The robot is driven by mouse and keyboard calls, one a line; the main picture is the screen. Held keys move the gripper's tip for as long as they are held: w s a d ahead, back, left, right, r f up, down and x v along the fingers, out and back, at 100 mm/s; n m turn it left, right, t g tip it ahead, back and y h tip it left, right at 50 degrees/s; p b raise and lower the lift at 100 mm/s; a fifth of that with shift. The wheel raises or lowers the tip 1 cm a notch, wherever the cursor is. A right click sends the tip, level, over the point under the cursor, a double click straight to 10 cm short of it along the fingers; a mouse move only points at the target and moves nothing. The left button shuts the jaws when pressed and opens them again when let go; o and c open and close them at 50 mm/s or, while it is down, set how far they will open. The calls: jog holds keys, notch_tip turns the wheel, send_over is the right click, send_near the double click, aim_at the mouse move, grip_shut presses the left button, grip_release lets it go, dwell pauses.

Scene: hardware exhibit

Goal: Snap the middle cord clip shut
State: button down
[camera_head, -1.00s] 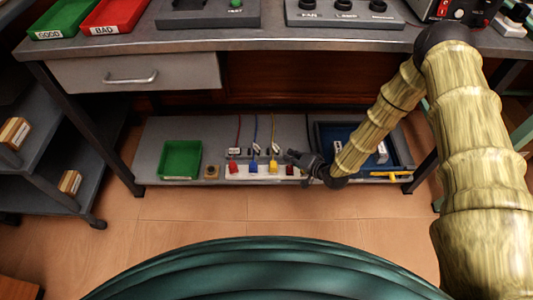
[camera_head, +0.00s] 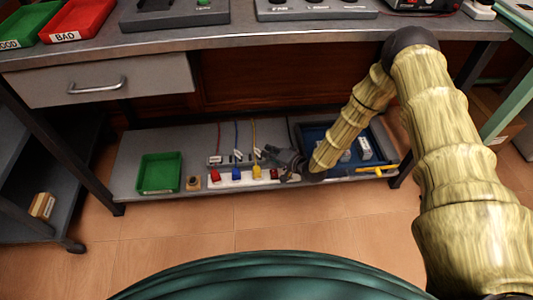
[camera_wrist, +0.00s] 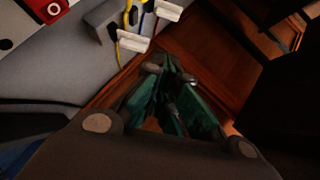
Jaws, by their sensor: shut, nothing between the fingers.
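On the low shelf, three small cord clips stand in a row behind a white power strip (camera_head: 222,180). The middle clip (camera_head: 238,156) is on the blue cord (camera_head: 237,135); the right clip (camera_head: 258,153) is on the yellow cord. The middle clip's flap looks raised, but it is small. My gripper (camera_head: 270,151) is shut and empty, just right of the right clip, reaching in from the right.
A green bin (camera_head: 158,174) and a small wooden block (camera_head: 193,183) are left of the strip. A blue-lined tray (camera_head: 318,136) with white items and a yellow-handled tool (camera_head: 378,169) lies right, under my forearm. The workbench top (camera_head: 230,37) overhangs the shelf.

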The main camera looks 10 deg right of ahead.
aim_at(239, 154)
jog(key=b+x, duration=0.2)
jog(key=x, duration=0.5)
jog(key=shift+f, duration=0.25)
jog(key=a+b, duration=0.1)
jog(key=a+f, duration=0.1)
jog(key=shift+w+a+f+b, duration=0.2)
jog(key=shift+a+b, duration=0.2)
jog(key=shift+a+f, duration=0.2)
jog(key=shift+a, duration=0.35)
jog(key=shift+d, duration=0.1)
